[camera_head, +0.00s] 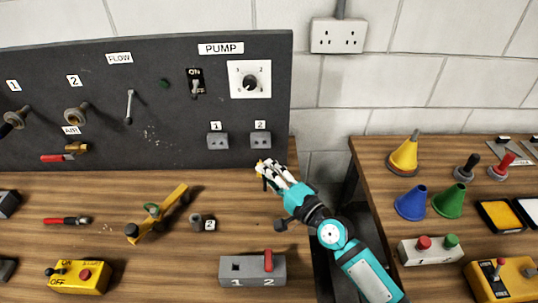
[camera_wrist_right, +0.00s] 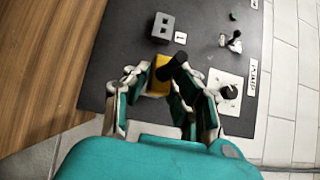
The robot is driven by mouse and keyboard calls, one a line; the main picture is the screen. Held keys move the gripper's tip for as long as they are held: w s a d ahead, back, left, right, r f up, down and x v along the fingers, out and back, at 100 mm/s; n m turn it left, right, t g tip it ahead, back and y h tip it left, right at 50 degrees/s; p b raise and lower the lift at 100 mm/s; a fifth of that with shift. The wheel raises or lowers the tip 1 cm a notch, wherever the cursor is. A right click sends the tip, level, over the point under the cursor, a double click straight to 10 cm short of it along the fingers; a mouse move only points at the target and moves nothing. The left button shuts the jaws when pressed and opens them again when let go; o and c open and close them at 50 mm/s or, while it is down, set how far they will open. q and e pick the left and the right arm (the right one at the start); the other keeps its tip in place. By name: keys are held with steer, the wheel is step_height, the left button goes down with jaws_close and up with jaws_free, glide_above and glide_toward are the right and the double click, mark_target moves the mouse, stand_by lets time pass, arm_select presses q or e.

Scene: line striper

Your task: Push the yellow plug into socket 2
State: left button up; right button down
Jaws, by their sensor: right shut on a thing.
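Socket 2 (camera_head: 260,140) is a grey block low on the dark panel, under its label 2. Socket 1 (camera_head: 217,141) is to its left and also shows in the right wrist view (camera_wrist_right: 163,27). My right gripper (camera_head: 266,170) is just below and in front of socket 2, shut on the yellow plug (camera_head: 259,164). In the right wrist view the yellow plug (camera_wrist_right: 158,76) is between the fingers, with a dark cylindrical part beside it. Socket 2 is hidden there behind the plug and fingers. I cannot tell whether the plug touches it. My left gripper is out of view.
The panel carries a pump dial (camera_head: 250,80), an ON switch (camera_head: 195,85) and a flow lever (camera_head: 129,106). On the bench are a grey switch box (camera_head: 252,271), a yellow lever tool (camera_head: 157,213) and a yellow box (camera_head: 78,277). A gap separates the right bench.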

steer(key=shift+a, duration=0.15)
steer(key=shift+w+a+b, duration=0.3)
steer(key=shift+w+b, duration=0.15)
steer(key=shift+w, duration=0.2)
steer(key=shift+w+a+b, duration=0.25)
steer(key=shift+w+b, duration=0.2)
steer(key=shift+w, duration=0.15)
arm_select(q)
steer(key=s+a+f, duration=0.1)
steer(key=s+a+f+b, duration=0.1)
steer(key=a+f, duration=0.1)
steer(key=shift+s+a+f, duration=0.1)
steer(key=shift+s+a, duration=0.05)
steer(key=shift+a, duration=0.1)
arm_select(e)
steer(key=w, duration=0.2)
steer(key=shift+w+d+r, duration=0.1)
steer(key=shift+w+d, duration=0.1)
steer(key=shift+w, duration=0.1)
arm_select(q)
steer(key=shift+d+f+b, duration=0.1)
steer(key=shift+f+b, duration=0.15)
steer(key=shift+b, duration=0.05)
arm_select(e)
steer(key=shift+w, duration=0.4)
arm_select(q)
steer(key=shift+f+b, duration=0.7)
arm_select(e)
steer(key=shift+w, duration=0.95)
